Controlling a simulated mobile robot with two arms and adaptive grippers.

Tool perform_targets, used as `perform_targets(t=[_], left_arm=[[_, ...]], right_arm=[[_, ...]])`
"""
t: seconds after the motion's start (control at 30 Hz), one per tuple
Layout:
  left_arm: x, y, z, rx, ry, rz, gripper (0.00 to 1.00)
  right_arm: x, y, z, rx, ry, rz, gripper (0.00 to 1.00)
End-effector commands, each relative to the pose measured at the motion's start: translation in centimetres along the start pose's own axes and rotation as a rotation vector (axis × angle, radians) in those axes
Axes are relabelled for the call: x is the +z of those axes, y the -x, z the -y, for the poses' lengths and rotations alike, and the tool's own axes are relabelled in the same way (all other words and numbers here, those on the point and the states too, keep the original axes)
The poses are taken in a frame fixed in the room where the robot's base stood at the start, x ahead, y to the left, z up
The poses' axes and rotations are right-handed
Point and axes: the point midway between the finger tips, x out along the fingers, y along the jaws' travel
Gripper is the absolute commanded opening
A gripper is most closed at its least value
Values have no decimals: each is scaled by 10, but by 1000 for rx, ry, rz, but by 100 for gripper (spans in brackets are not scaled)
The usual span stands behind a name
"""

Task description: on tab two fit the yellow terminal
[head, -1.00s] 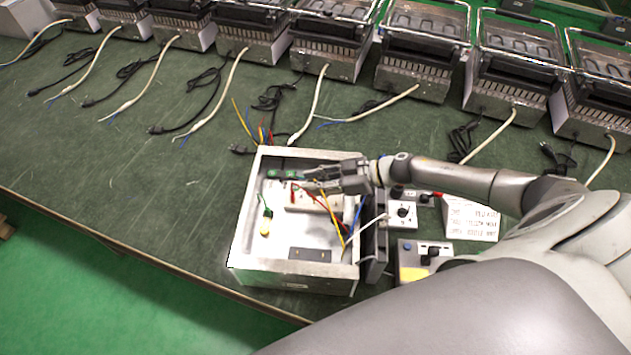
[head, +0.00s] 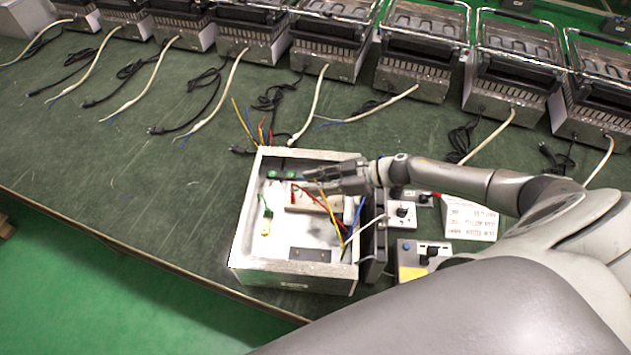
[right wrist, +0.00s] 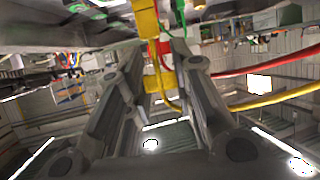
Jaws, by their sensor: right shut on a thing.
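My right gripper (head: 312,178) is over the open metal box (head: 244,232), near a pale terminal block (head: 300,200) inside it. In the right wrist view, its two fingers (right wrist: 168,62) are shut on a yellow terminal (right wrist: 158,80), with a yellow wire (right wrist: 265,102) running off to the right. Another tall yellow piece (right wrist: 147,18) stands just beyond the fingertips; I cannot tell whether it touches the held one. The tabs are too small to tell apart in the head view. My left gripper is not in view.
Red, blue and yellow wires (head: 331,212) hang in the box's right part. Control boxes (head: 403,213) and a white label block (head: 470,218) stand right of it. Several heaters (head: 425,50) line the back with loose cords.

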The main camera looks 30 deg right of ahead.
Motion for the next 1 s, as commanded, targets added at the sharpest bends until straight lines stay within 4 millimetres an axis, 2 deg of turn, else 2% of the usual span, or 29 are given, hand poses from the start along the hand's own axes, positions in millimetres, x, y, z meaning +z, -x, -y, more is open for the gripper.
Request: perform_targets(t=[1.0], left_arm=[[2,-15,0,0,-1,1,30]], right_arm=[[18,-8,0,0,-1,0,13]])
